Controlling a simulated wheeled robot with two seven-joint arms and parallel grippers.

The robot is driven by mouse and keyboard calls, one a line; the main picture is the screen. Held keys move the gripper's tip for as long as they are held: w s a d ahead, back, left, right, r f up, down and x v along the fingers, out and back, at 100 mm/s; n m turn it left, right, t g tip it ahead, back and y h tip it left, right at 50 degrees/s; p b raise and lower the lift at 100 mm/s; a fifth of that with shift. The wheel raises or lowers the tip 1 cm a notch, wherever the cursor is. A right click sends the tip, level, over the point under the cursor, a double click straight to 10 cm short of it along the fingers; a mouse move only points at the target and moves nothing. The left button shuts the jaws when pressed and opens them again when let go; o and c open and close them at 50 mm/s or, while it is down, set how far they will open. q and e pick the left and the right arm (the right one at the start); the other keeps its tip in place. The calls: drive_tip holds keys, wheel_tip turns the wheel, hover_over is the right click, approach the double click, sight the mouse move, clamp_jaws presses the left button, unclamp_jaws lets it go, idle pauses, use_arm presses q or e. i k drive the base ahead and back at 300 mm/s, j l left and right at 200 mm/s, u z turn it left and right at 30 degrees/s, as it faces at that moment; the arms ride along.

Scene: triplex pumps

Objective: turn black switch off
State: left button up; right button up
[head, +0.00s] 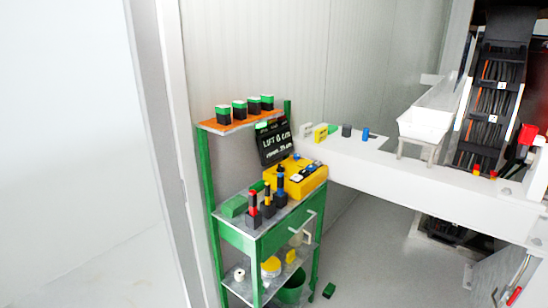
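I cannot pick out the black switch with certainty in the head view. A yellow box (309,181) with small dark parts on its top sits on the green cart (275,242); the parts are too small to tell if one is a switch. Black blocks with red or blue upright handles (267,195) stand in front of it. On the right, a black panel (493,95) carries bundled cables and small white labels. Neither of my grippers is in view.
An orange shelf (238,125) on the cart holds several black blocks with green tops. A black sign (273,144) stands beside the yellow box. A white beam (420,180) carries a white bin (427,122). A green piece (328,290) lies on the otherwise open floor.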

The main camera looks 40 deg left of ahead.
sight(280, 169)
drive_tip(key=i+u, duration=0.3)
drive_tip(key=u, duration=0.2)
drive_tip(key=i+l+u, duration=0.15)
drive_tip(key=i+u, duration=0.15)
drive_tip(key=u, duration=0.15)
drive_tip(key=i+l+u, duration=0.25)
drive_tip(key=u, duration=0.25)
drive_tip(key=i+l+u, duration=0.25)
drive_tip(key=l+u, duration=0.25)
drive_tip(key=i+l+u, duration=0.2)
drive_tip(key=u, duration=0.25)
drive_tip(key=l+u, duration=1)
